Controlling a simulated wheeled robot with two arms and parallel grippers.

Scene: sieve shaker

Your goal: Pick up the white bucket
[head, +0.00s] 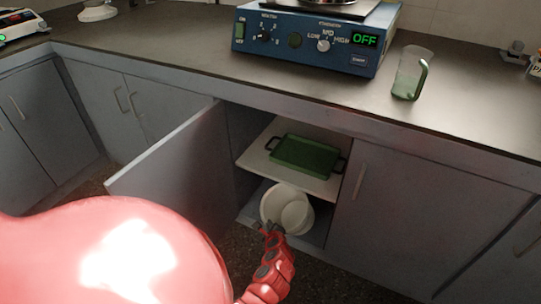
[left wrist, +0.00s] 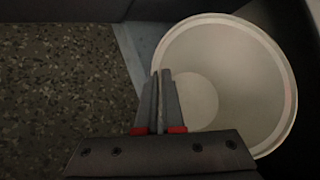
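The white bucket (head: 294,212) is in the lower part of the open cabinet, below the shelf, and looks tilted with its mouth toward me. In the left wrist view the bucket (left wrist: 240,85) shows its open, empty inside and round rim. My left gripper (head: 272,229) is at the near left edge of the bucket. In the left wrist view its fingers (left wrist: 163,75) are close together, with the bucket's rim between the tips. The lower side of the bucket is partly hidden by the gripper. My right gripper is not in view.
A green tray (head: 304,155) with dark handles sits on the white shelf (head: 255,158) above the bucket. The cabinet door (head: 175,175) stands open to the left. A blue device (head: 300,42) reading OFF and a glass jug (head: 410,72) stand on the counter (head: 190,65).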

